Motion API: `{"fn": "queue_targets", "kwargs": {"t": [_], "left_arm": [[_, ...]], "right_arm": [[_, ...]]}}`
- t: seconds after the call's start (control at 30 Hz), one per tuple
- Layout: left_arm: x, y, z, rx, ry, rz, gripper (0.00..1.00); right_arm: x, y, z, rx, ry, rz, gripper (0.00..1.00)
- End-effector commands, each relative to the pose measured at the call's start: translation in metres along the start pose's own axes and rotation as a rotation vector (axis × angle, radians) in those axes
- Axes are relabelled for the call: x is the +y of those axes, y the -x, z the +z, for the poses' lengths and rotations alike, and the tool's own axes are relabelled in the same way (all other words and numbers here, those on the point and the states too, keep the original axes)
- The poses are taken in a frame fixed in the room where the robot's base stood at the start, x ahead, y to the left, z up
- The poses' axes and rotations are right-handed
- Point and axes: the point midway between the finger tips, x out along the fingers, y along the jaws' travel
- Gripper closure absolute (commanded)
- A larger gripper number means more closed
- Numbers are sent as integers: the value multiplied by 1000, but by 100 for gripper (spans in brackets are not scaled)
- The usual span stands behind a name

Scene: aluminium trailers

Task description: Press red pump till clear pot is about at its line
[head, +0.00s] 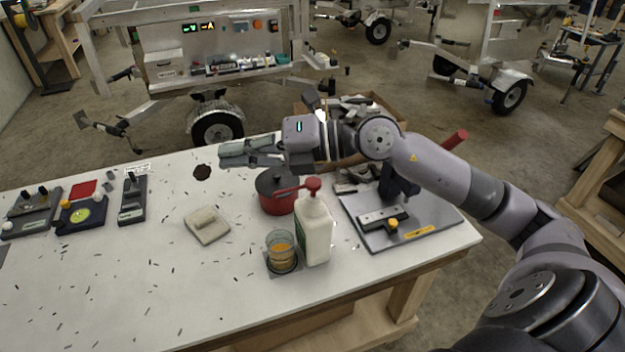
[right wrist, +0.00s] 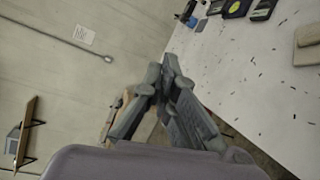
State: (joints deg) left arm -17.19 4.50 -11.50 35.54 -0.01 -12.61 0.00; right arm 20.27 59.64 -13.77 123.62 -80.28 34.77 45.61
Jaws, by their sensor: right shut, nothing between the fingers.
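The red pump (head: 313,185) tops a white bottle (head: 316,235) standing upright near the table's front right. Its red spout points left. The clear pot (head: 281,240) stands just left of the bottle, below and near the spout tip, on a dark square base (head: 272,268). It holds amber liquid in its lower part; I cannot make out its line. My right gripper (head: 222,152) is shut and empty, pointing left beyond the pump and apart from it. Its closed fingers also show in the right wrist view (right wrist: 172,65). My left gripper is not in view.
A dark-lidded red pot (head: 277,205) stands behind the spout. A grey plate with a clamp-like fixture (head: 430,228) lies right of the bottle. A beige block (head: 207,225) lies left. Several devices (head: 82,214) stand at the far left. The front left table is mostly clear.

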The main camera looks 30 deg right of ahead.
Motion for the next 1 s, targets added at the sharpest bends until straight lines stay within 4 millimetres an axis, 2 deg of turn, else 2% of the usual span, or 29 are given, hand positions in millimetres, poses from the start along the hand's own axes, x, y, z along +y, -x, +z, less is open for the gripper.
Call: {"fn": "queue_targets", "kwargs": {"t": [0.1, 0.2, 0.3, 0.43, 0.6, 1.0], "left_arm": [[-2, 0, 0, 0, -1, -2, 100], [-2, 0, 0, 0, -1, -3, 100], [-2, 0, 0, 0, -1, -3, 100], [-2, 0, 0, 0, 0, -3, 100], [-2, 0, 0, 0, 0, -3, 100], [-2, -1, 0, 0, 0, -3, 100]], "right_arm": [[-32, 30, 29, 0, 126, -289, 100], [-52, 60, 54, -35, 174, -488, 100], [-64, 87, 74, -76, 196, -629, 100], [-70, 111, 90, -118, 204, -739, 100], [-73, 124, 98, -141, 205, -794, 100], [-75, 124, 97, -139, 205, -794, 100]]}}
